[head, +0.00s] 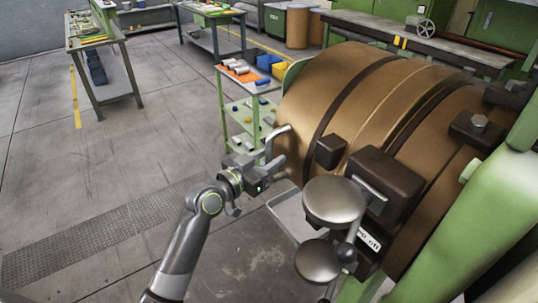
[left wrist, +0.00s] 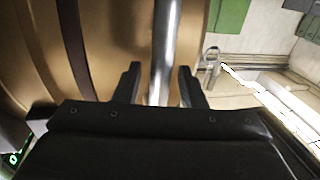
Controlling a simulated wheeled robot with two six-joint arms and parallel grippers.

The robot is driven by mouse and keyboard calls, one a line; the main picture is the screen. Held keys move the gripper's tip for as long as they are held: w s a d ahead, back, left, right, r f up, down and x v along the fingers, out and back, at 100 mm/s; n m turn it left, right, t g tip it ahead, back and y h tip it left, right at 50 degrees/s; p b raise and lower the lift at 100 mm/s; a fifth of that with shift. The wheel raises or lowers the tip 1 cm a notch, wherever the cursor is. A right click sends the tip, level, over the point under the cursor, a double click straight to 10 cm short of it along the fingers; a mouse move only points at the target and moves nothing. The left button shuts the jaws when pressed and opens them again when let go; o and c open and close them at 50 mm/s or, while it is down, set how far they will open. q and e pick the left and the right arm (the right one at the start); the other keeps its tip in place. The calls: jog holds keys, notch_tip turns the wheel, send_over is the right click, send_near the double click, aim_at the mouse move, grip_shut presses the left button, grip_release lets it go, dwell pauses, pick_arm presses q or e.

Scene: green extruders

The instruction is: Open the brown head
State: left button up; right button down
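The brown head (head: 350,85) is a large brown-gold drum with dark bands, on the right of the head view. Its curved surface also fills the left of the left wrist view (left wrist: 115,35). A silver handle bar (head: 276,138) stands at the drum's near left edge. My left gripper (head: 268,163) is at this bar. In the left wrist view, the bar (left wrist: 164,40) runs between my two spread fingers, with a gap on its left side and the right finger close to it. Whether a finger touches the bar cannot be told. My right gripper is not in view.
Green machine frame (head: 465,215) and round metal discs (head: 334,200) stand right of my left arm. A small green shelf cart (head: 245,100) with orange and blue items is behind the gripper. Workbenches (head: 95,35) stand farther back. The floor at left is clear.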

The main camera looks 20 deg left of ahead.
pick_arm(q)
grip_shut()
dwell(0.3)
